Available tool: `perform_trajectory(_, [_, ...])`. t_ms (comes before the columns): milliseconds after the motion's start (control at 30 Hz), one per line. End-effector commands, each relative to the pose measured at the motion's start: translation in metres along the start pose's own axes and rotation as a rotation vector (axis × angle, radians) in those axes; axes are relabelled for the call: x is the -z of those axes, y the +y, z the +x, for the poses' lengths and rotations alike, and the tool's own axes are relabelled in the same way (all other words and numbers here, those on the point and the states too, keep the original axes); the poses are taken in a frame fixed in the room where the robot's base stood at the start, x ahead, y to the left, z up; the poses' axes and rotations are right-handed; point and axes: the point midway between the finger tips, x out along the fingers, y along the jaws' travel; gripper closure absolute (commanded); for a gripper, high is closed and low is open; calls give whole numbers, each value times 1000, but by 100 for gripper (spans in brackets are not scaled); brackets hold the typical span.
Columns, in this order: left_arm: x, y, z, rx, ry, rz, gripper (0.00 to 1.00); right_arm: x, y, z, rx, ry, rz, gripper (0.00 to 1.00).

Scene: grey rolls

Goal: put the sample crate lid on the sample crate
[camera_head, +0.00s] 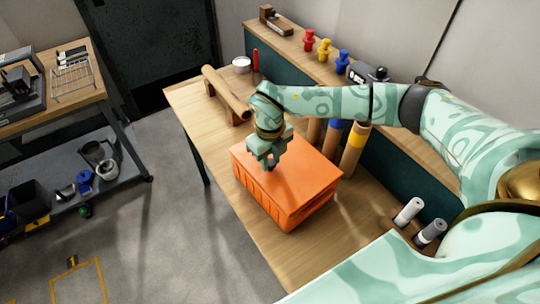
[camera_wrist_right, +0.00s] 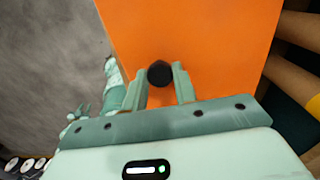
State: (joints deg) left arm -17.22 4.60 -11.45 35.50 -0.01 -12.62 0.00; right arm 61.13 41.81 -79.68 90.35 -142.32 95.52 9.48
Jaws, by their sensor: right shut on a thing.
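The orange sample crate (camera_head: 257,200) stands on the wooden bench, its ribbed side facing the floor. The flat orange sample crate lid (camera_head: 302,163) lies over its top, lined up closely with it. I cannot tell whether the lid rests fully on the rim or sits slightly above it. My right gripper (camera_head: 271,164) is above the lid, shut on its knob. In the right wrist view, the dark round knob (camera_wrist_right: 160,74) is between my two fingers on the orange lid (camera_wrist_right: 205,40).
Brown tubes (camera_head: 352,150) with coloured bands stand close behind the crate. A wooden roll on a stand (camera_head: 226,95) and a white tin (camera_head: 241,65) are at the bench's far end. Open floor (camera_head: 170,215) lies left.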

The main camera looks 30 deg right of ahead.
Motion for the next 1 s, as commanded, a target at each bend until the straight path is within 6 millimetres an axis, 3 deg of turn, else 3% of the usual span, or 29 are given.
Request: perform_trajectory(1000, [2,0,-5,0,3,0,69,0,0,0,0,0,-1,100])
